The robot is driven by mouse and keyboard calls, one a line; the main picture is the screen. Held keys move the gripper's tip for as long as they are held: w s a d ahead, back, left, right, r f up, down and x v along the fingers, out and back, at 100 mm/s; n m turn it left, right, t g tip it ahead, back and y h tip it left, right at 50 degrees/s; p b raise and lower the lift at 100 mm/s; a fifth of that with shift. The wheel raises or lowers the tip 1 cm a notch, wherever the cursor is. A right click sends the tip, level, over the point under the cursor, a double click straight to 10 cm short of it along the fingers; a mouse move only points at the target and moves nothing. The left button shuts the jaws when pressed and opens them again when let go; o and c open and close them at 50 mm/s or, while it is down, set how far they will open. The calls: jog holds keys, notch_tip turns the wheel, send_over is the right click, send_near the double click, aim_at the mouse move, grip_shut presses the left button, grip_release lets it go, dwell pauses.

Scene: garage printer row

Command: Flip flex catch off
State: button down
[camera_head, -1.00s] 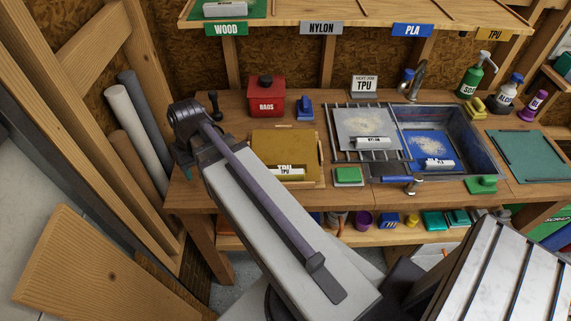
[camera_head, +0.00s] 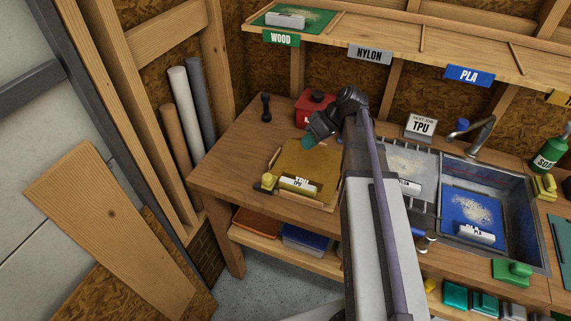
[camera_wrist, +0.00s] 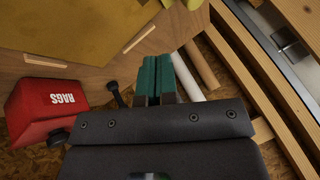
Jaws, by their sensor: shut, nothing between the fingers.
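A tan-gold plate (camera_head: 312,163) with a white TPU-labelled roll (camera_head: 298,185) near its front edge lies on the left of the bench. A small yellow-knobbed catch (camera_head: 267,181) sits at the plate's front left corner. In the wrist view the plate (camera_wrist: 62,22) fills the upper left, and a yellow piece, perhaps the catch, is cut off at the top. My gripper (camera_head: 308,143) is above the bench behind the plate, apart from the catch. Its teal fingers (camera_wrist: 157,78) are shut together and empty. My arm hides part of the bench right of the plate.
A red rags box (camera_head: 314,106) stands behind my gripper; it also shows in the wrist view (camera_wrist: 45,105). A dark upright lever (camera_head: 266,106) stands at the back left. A sink (camera_head: 512,208) is to the right. Bare bench lies left of the plate.

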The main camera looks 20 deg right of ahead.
aim_at(269, 178)
jog(key=b+x, duration=0.4)
jog(key=x, duration=0.1)
jog(key=b+x, duration=0.4)
jog(key=x, duration=0.1)
jog(key=shift+s+d+f, duration=0.1)
jog(key=shift+d+f, duration=0.15)
jog(key=shift+f, duration=0.05)
jog(key=a, duration=0.1)
jog(key=s+a, duration=0.1)
jog(key=a, duration=0.1)
jog(key=shift+s+a+r, duration=0.15)
jog(key=shift+a+r, duration=0.1)
jog(key=shift+a, duration=0.3)
jog(key=shift+s+a, duration=0.8)
jog(key=shift+s, duration=0.2)
jog(key=shift+s+a, duration=0.8)
jog(key=shift+s, duration=0.2)
